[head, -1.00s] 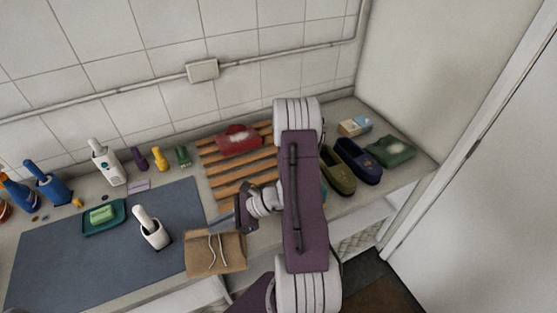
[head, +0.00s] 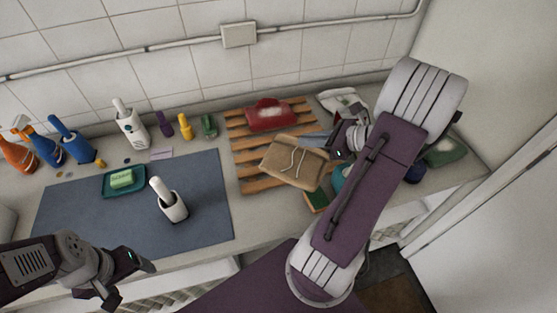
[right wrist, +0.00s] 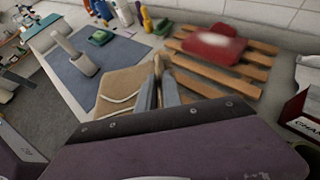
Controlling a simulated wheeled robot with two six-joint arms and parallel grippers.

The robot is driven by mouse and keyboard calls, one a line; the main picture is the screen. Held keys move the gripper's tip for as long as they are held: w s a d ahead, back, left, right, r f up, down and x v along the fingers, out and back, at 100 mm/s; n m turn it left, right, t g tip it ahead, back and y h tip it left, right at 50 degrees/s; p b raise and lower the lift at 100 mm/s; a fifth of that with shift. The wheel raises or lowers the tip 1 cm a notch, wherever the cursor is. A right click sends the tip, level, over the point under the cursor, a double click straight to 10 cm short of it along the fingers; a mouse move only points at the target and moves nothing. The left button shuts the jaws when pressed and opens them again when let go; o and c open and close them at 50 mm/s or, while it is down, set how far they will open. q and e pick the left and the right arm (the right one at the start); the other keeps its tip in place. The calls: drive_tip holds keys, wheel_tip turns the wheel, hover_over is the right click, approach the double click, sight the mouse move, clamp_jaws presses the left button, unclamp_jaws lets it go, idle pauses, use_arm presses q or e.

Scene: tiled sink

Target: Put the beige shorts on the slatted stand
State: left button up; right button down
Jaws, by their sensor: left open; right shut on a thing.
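The beige shorts (head: 291,163), with a pale drawstring, are in my right gripper (head: 328,150). The gripper is shut on their right edge. In the head view they overlap the front right part of the slatted stand (head: 248,165); whether they touch the slats I cannot tell. The right wrist view shows the shorts (right wrist: 122,84) hanging beside the fingers (right wrist: 160,85), with the stand's bare slats (right wrist: 205,78) to the right. A red folded garment (head: 269,114) lies on the back of the stand. My left gripper (head: 130,277) is open and empty at the lower left, away from the shorts.
A blue-grey mat (head: 130,220) holds a green soap dish (head: 108,188) and a white brush holder (head: 173,207). Several bottles stand along the wall. A sponge (head: 316,201) lies right of the stand, and a green cloth (head: 446,152) lies farther right, partly behind my right arm.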

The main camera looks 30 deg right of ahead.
drive_tip(key=shift+s+d+r, duration=0.1)
drive_tip(key=shift+s, duration=0.05)
drive_tip(key=shift+w, duration=0.2)
drive_tip(key=w+f, duration=0.3)
drive_tip(key=w+d+f+p, duration=0.1)
drive_tip(key=w+f, duration=0.6)
drive_tip(key=w, duration=0.1)
drive_tip(key=shift+w+d+f+p, duration=0.1)
drive_tip(key=shift+d+f+p, duration=0.2)
drive_tip(key=shift+f, duration=0.1)
drive_tip(key=shift+d+f, duration=0.1)
drive_tip(key=shift+f, duration=0.15)
drive_tip(key=c, duration=1.7)
unclamp_jaws()
drive_tip(key=shift+o, duration=0.9)
